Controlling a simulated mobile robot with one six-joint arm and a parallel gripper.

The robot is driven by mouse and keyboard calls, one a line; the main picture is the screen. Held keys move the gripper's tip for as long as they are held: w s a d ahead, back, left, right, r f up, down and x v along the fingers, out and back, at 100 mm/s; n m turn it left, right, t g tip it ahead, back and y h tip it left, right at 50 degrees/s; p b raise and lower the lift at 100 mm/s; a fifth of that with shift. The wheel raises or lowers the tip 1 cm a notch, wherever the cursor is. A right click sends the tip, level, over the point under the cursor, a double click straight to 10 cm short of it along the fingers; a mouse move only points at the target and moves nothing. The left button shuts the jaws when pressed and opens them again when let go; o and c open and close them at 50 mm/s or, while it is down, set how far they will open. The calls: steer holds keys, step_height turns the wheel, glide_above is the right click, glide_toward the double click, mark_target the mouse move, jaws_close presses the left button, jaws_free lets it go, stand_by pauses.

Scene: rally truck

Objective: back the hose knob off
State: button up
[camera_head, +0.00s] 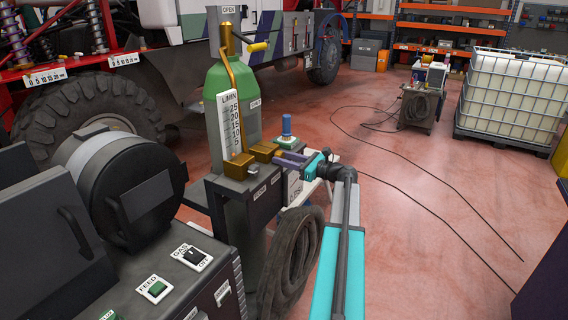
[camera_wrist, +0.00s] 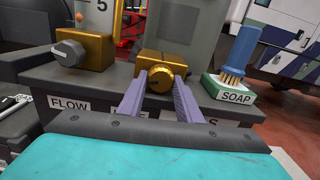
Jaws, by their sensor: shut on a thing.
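The hose knob (camera_wrist: 160,79) is a round, ridged brass knob on the front of a brass block, in the middle of the wrist view. My gripper (camera_wrist: 161,82) has its two purple fingers on either side of the knob, shut on it. In the head view my gripper (camera_head: 284,159) reaches in from the right to the brass block (camera_head: 264,151) on the grey shelf. The label under the knob is mostly hidden behind my fingers. The knob's exact turn cannot be told.
A grey flow knob (camera_wrist: 69,52) on another brass block is left of the hose knob. A blue-handled brush (camera_wrist: 240,52) stands on the soap block (camera_wrist: 229,90) close on the right. A green gas cylinder (camera_head: 244,110) stands behind. A coiled hose (camera_head: 292,262) hangs below.

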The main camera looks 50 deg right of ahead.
steer(key=shift+n+b, duration=0.35)
steer(key=shift+n, duration=0.15)
steer(key=o, duration=1)
steer(key=shift+o, duration=0.2)
steer(key=shift+s+d, duration=0.1)
steer(key=b+v, duration=0.3)
steer(key=v, duration=1)
steer(key=shift+s+b, duration=0.3)
